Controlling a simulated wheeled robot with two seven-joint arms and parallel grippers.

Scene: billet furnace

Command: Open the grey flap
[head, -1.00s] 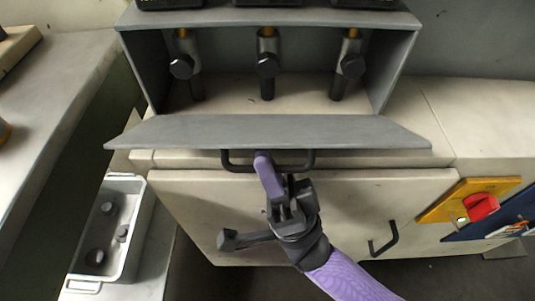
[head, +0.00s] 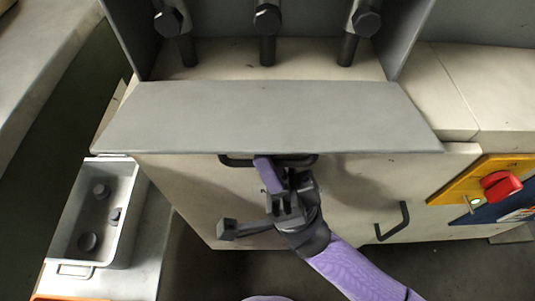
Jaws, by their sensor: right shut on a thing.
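The grey flap (head: 265,115) is folded down and lies open in front of the grey box, its upper face showing. A dark bar handle (head: 235,161) sits under its front edge. My right gripper (head: 268,165) comes from below, its purple fingers at the middle of the handle, shut on it. The fingertips are partly hidden under the flap's edge. My left gripper is not in view.
Several dark-headed fittings, one being the middle fitting (head: 267,20), stand inside the box. A cabinet door with a black handle (head: 393,222) is below. A red knob (head: 501,186) on a yellow plate is at right. A grey bin (head: 125,215) with dark pieces stands at left.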

